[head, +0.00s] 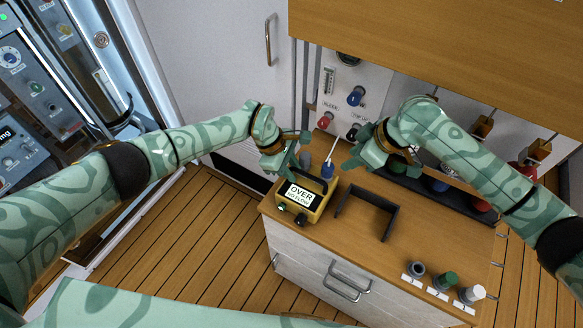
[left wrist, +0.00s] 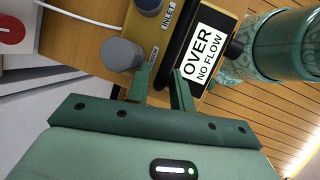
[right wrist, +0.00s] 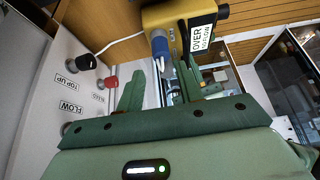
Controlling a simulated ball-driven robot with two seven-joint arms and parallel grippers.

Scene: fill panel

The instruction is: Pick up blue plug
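A blue plug (head: 327,169) with a white cord stands on the yellow meter box (head: 319,212) on the counter. In the right wrist view the blue plug (right wrist: 160,43) shows ahead, between the fingers and apart from them. In the left wrist view only part of a blue piece (left wrist: 149,6) shows at the top edge, by an INLET label. My right gripper (head: 356,150) is open and empty, to the right of the plug. My left gripper (head: 296,152) is open, to the left of the plug, near the box's dark handle (left wrist: 185,45); whether it touches is unclear.
A grey knob (left wrist: 121,55) sits beside the blue piece. A dark bracket frame (head: 371,202) lies right of the box. Grey, green (head: 445,281) and white plugs stand at the counter's front right. A blue knob (head: 356,96) and a red knob (head: 325,121) are on the back panel.

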